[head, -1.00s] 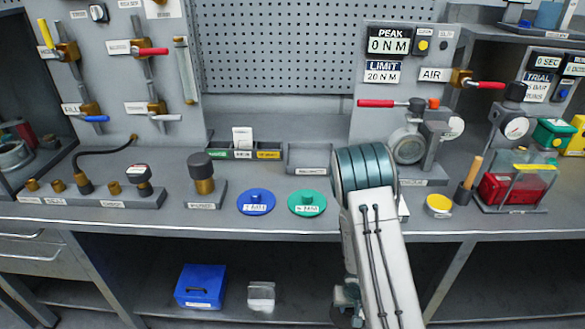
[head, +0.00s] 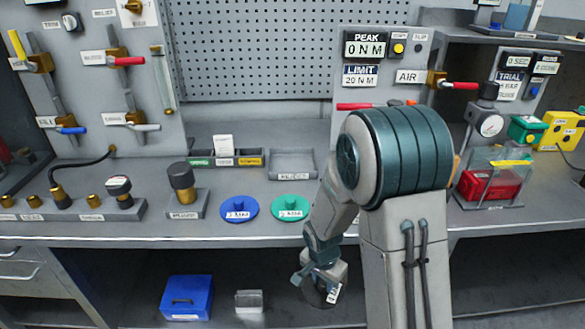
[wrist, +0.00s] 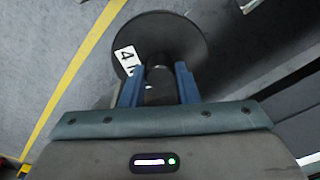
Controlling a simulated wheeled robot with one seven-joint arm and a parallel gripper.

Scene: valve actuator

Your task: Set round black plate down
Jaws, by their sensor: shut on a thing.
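The round black plate (wrist: 165,38) is in the wrist view, with a white label marked "4" on its face. My gripper (wrist: 159,75) is shut on the plate's central knob, with a blue finger on each side of it. In the head view my gripper (head: 318,275) hangs in front of the bench's front edge, below the worktop level. The plate (head: 322,292) shows there as a dark disc with a white tag, partly hidden by the gripper. It is held in the air, apart from the bench.
A blue plate (head: 239,208) and a green plate (head: 290,207) lie near the bench's front edge. An empty grey tray (head: 292,165) stands behind them. My arm covers the bench's right-centre.

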